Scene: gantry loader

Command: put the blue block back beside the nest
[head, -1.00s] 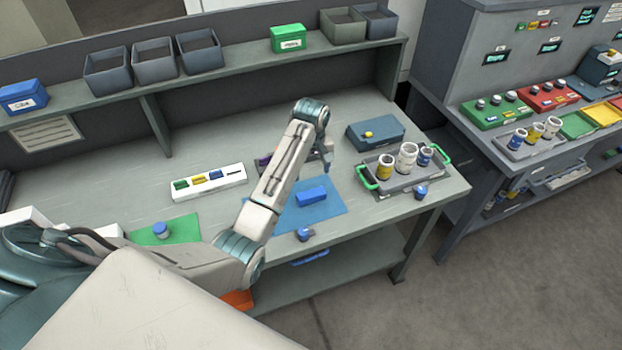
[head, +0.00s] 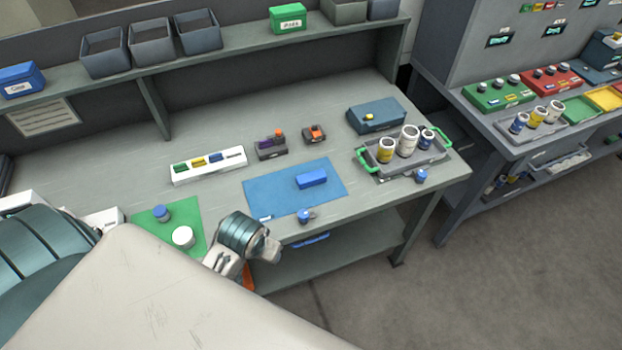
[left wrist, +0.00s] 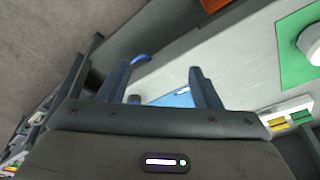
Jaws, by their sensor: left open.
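The blue block (head: 311,178) lies on the blue mat (head: 270,192), near the mat's right back part, with nothing holding it. No part is clearly marked as the nest; a white holder (head: 235,162) with green, yellow and blue pieces stands left of the mat's back edge. My left arm is at the table's front edge, left of and in front of the mat; its fingers are hard to make out in the head view. In the left wrist view my left gripper (left wrist: 161,82) is open and empty, with part of the blue mat (left wrist: 175,98) beyond its fingers. My right gripper is not seen.
A green mat (head: 190,213) holds a blue-topped jar (head: 161,213) and a white jar (head: 183,236). A small blue-topped item (head: 305,216) stands at the mat's front edge. A green-handled tray (head: 376,170) of jars is at right.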

